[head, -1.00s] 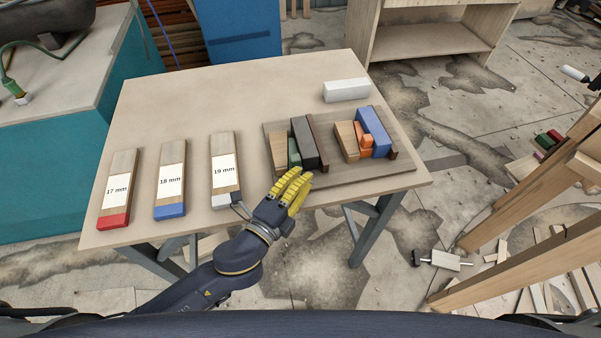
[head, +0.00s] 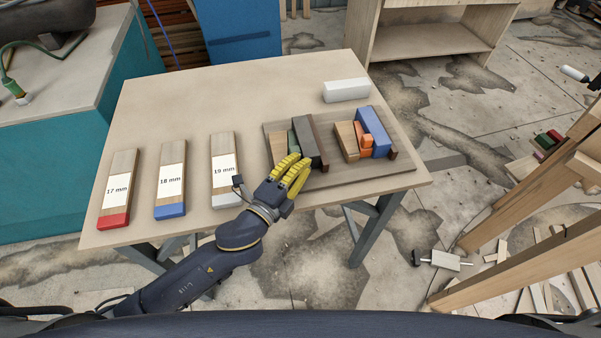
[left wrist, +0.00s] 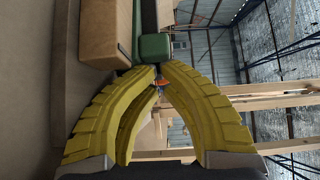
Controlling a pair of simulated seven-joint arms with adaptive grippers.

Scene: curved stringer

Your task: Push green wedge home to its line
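The green wedge (head: 293,143) lies on the left half of a brown board, between a tan wooden block (head: 278,147) and a dark grey-green block (head: 304,140). Its near end is hidden by my fingers in the head view. In the left wrist view, the wedge's green end face (left wrist: 153,47) is just beyond my fingertips, beside the tan block (left wrist: 104,30). My left gripper (head: 291,164) has its yellow fingertips together at the wedge's near end, with nothing seen between them. I cannot tell whether they touch it. The line is not clearly visible. My right gripper is not in view.
On the board's (head: 342,178) right half sit a tan block, orange pieces (head: 366,143) and a blue block (head: 374,130). Labelled sticks for 17 (head: 118,190), 18 (head: 171,180) and 19 mm (head: 224,168) lie to the left. A white block (head: 346,90) lies behind. The table's back left is clear.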

